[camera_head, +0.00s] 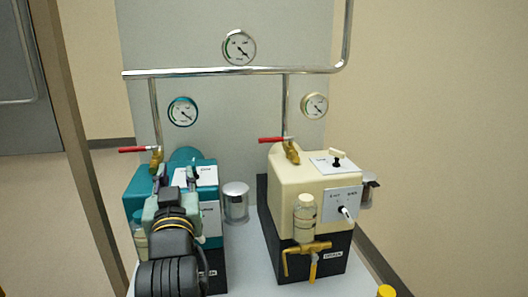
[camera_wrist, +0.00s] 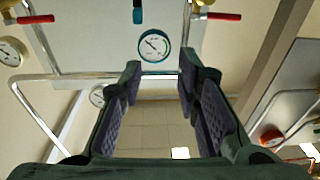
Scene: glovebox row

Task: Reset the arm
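My gripper (camera_head: 177,178) is at the left in the head view, in front of the teal pump unit (camera_head: 207,176) and hiding part of it. In the wrist view my gripper (camera_wrist: 161,80) has its two dark padded fingers wide apart, with nothing between them. Past the fingertips the wrist view shows the teal-rimmed gauge (camera_wrist: 154,46) and the tiled floor. Whether the fingers touch the teal unit cannot be told.
A cream pump unit (camera_head: 298,174) with a small bottle (camera_head: 305,218) and brass tap (camera_head: 305,252) stands to the right. A metal canister (camera_head: 236,202) stands between the units. Red-handled valves (camera_head: 135,150) and steel pipes (camera_head: 230,71) rise behind. A yellow cap (camera_head: 386,291) shows at the bottom right.

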